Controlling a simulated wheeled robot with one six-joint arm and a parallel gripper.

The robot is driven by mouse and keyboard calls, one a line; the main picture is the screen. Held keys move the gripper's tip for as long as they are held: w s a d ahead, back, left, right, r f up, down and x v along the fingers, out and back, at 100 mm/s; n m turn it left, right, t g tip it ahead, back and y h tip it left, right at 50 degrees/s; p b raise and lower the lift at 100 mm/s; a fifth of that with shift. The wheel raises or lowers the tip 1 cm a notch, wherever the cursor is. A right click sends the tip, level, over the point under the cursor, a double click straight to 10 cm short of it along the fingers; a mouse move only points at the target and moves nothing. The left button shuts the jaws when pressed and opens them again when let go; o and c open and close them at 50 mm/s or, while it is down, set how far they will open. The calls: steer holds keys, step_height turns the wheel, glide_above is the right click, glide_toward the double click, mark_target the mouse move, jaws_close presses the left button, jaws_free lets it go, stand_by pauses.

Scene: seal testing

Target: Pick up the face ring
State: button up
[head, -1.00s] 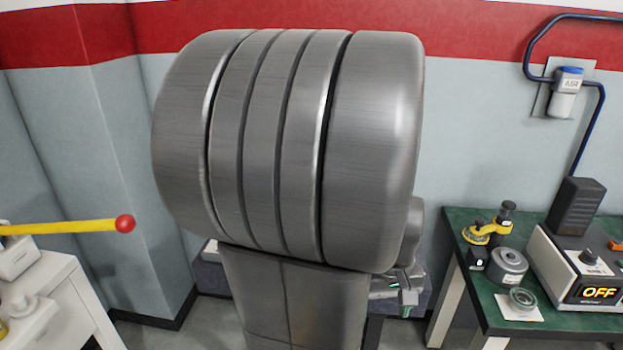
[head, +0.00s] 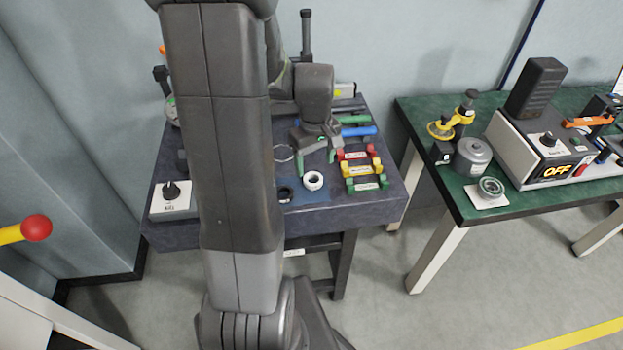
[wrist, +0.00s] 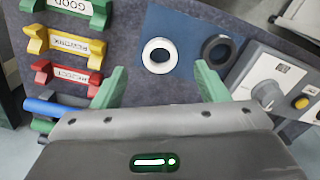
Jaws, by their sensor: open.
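A white ring (head: 313,187) lies flat on a blue mat (head: 322,195) on the dark bench, with a dark ring (head: 286,201) beside it. The frames do not settle which is the face ring. In the wrist view the white ring (wrist: 160,70) lies ahead, between the lines of the two green fingers, and the dark ring (wrist: 207,51) lies to its right. My gripper (head: 315,165) is open and empty above the bench, behind the rings in the head view. In the wrist view my gripper (wrist: 160,74) has its fingers wide apart, touching neither ring.
Red (head: 356,155), yellow (head: 362,169) and green (head: 367,184) labelled holders stand right of the mat. A knob box (head: 172,203) stands at the bench's left front. A green-topped table (head: 520,203) with equipment stands to the right, with a floor gap between.

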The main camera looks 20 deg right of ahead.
mark_target(314, 176)
steer(key=shift+w+f+p, duration=0.15)
steer(key=shift+f+p, duration=0.25)
steer(key=shift+f, duration=2.85)
steer(key=c, duration=1.1)
steer(key=shift+r, duration=0.15)
